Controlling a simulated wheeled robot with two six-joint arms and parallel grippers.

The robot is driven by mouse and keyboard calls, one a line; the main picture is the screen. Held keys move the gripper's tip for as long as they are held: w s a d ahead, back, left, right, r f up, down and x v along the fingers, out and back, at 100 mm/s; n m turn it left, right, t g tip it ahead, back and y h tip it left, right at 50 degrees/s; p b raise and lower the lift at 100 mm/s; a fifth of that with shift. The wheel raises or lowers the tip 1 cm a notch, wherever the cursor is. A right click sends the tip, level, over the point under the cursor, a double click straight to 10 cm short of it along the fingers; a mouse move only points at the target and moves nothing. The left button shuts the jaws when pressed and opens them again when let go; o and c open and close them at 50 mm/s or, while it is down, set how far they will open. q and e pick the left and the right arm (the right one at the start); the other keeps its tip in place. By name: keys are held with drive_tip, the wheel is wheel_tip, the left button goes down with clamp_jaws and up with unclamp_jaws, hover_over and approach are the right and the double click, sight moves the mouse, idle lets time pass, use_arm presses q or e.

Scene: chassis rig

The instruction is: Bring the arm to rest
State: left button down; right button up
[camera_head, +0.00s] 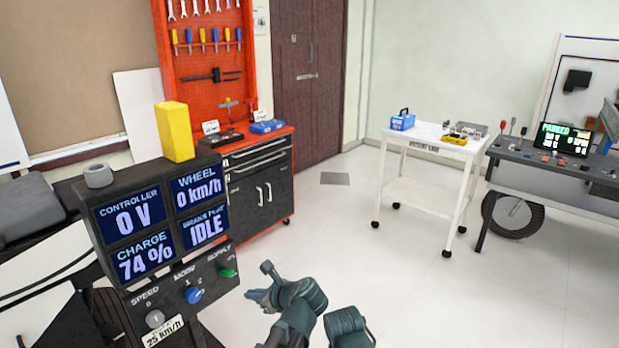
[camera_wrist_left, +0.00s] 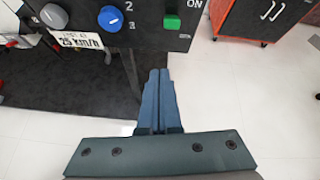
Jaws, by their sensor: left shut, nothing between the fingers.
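My left gripper (camera_head: 255,296) is at the bottom centre of the head view, in front of and to the right of the control panel (camera_head: 170,283). Its blue fingers are shut together and empty; they also show in the left wrist view (camera_wrist_left: 159,75). The fingers look apart from the panel's controls. The panel has a grey speed knob (camera_head: 155,318), a blue mode knob (camera_head: 193,295) and a green supply switch (camera_head: 227,272). The displays (camera_head: 147,226) above read 0 V, 0 km/h, 74 % and IDLE. My right gripper is not in view.
A yellow block (camera_head: 175,132) and a grey ring (camera_head: 99,176) sit on top of the display housing. A black and red tool cabinet (camera_head: 258,185) stands behind. A white cart (camera_head: 432,146) and a dark workbench (camera_head: 556,176) stand at right. The middle floor is clear.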

use_arm(q)
drive_tip(key=s+d+f+n+g+h, duration=0.1)
drive_tip(key=s+f+n+g+h, duration=0.75)
drive_tip(key=n, duration=1.45)
drive_tip(key=s+d+r+m+p, duration=0.1)
drive_tip(key=s+d+r+p, duration=0.2)
drive_tip(key=r+p, duration=0.3)
drive_tip(key=s+d+r+m+t+p, duration=0.1)
drive_tip(key=s+d+r+p, duration=0.2)
drive_tip(key=r+p, duration=0.3)
drive_tip(key=s+d+r+m+p, duration=0.1)
drive_tip(key=s+d+r+p, duration=0.2)
drive_tip(key=d+r+p, duration=0.2)
drive_tip(key=r+p, duration=0.1)
drive_tip(key=p, duration=0.1)
drive_tip(key=shift+s+d+m+t+p, duration=0.2)
drive_tip(key=shift+d+m+t+p, duration=0.05)
drive_tip(key=shift+m+t+p, duration=0.1)
